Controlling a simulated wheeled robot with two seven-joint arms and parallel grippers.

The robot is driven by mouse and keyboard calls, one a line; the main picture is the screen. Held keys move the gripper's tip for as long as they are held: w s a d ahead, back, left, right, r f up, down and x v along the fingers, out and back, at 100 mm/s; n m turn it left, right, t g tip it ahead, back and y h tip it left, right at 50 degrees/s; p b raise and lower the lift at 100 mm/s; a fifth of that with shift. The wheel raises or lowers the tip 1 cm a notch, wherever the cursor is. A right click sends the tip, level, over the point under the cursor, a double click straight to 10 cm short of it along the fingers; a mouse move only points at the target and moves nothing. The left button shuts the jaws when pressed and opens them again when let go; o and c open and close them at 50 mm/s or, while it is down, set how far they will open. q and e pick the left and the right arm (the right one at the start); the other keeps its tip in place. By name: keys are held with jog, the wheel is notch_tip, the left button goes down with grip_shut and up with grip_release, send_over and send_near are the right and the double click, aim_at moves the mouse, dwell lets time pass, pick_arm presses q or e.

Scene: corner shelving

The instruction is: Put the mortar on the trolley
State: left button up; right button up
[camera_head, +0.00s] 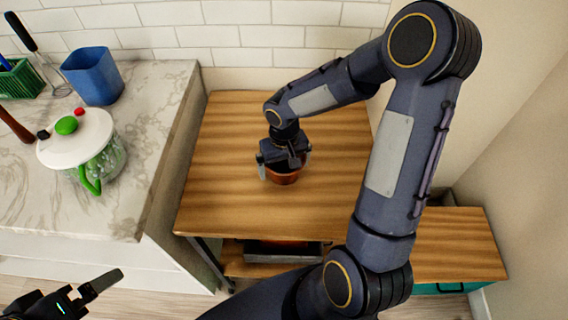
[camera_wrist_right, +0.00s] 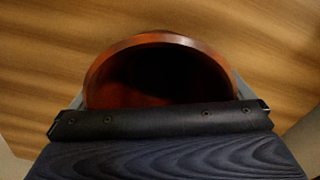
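The mortar (camera_head: 283,177) is a small reddish-brown bowl at the middle of the wooden trolley top (camera_head: 225,150). My right gripper (camera_head: 285,165) reaches down over it, with one finger on each side of the bowl. In the right wrist view the mortar (camera_wrist_right: 160,72) fills the space between the fingers, with no gap showing at its sides. Its dark opening faces the camera and its lower part is hidden by the gripper body. Whether its base touches the wood is hard to tell. My left gripper (camera_head: 75,300) is at the bottom left corner, partly cut off, with nothing seen in it.
A marble counter (camera_head: 160,130) stands to the left, holding a white-lidded pot (camera_head: 78,140), a blue cup (camera_head: 92,76) and a green basket (camera_head: 20,80). A lower wooden surface (camera_head: 455,245) is at the right. The trolley top around the mortar is clear; walls close off the back and right.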

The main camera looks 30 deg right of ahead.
aim_at(284, 168)
notch_tip(284, 168, up, 12)
jog(key=p, duration=0.1)
jog(key=s+a+r+t+y, duration=0.2)
jog(key=s, duration=0.6)
jog(key=s+a+r+t+y, duration=0.1)
jog(key=s+a+r+t, duration=0.1)
jog(key=s, duration=0.7)
jog(key=shift+r+t+y, duration=0.4)
jog(key=shift+r+t, duration=0.25)
jog(key=shift+t, duration=0.15)
